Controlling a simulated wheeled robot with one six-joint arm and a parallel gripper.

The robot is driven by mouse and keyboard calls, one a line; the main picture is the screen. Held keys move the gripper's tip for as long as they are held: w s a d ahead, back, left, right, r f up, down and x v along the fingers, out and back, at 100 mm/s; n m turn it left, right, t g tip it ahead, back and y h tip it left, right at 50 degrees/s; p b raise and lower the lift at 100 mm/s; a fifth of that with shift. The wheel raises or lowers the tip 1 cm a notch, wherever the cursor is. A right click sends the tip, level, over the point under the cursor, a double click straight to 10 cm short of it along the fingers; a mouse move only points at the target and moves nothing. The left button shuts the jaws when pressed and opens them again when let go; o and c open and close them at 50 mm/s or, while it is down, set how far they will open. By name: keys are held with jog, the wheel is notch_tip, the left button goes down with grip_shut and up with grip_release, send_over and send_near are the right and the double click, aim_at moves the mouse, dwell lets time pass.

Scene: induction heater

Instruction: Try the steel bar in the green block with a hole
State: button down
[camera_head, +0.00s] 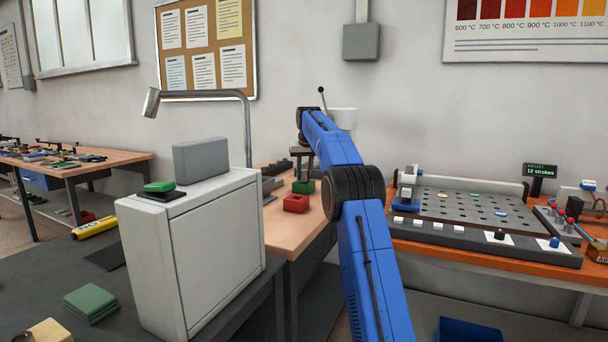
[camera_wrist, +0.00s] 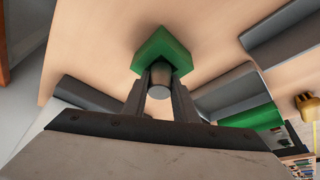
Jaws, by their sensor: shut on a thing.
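The steel bar (camera_wrist: 159,91) is a short grey cylinder, seen nearly end-on in the wrist view. My gripper (camera_wrist: 160,74) is shut on it, with one dark finger on each side. A green block (camera_wrist: 163,45) lies just beyond the fingertips, in line with the bar. The bar and fingers cover part of it, so its hole is hidden. I cannot tell whether the bar is inside the hole. In the head view the green block (camera_head: 303,187) sits on the wooden bench below my gripper (camera_head: 301,169); the bar is too small to make out there.
A red block (camera_head: 296,203) sits just in front of the green block on the bench. A white cabinet (camera_head: 195,240) stands close on the left. Grey blocks (camera_wrist: 225,88) and another green piece (camera_wrist: 256,118) lie nearby in the wrist view. A perforated panel (camera_head: 470,207) is on the right.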

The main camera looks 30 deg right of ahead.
jog(key=shift+f, duration=0.2)
jog(key=c, duration=1.3)
grip_release()
jog(key=shift+c, duration=0.2)
jog(key=v, duration=1.7)
jog(key=shift+s, duration=0.15)
jog(key=shift+a+r, duration=0.1)
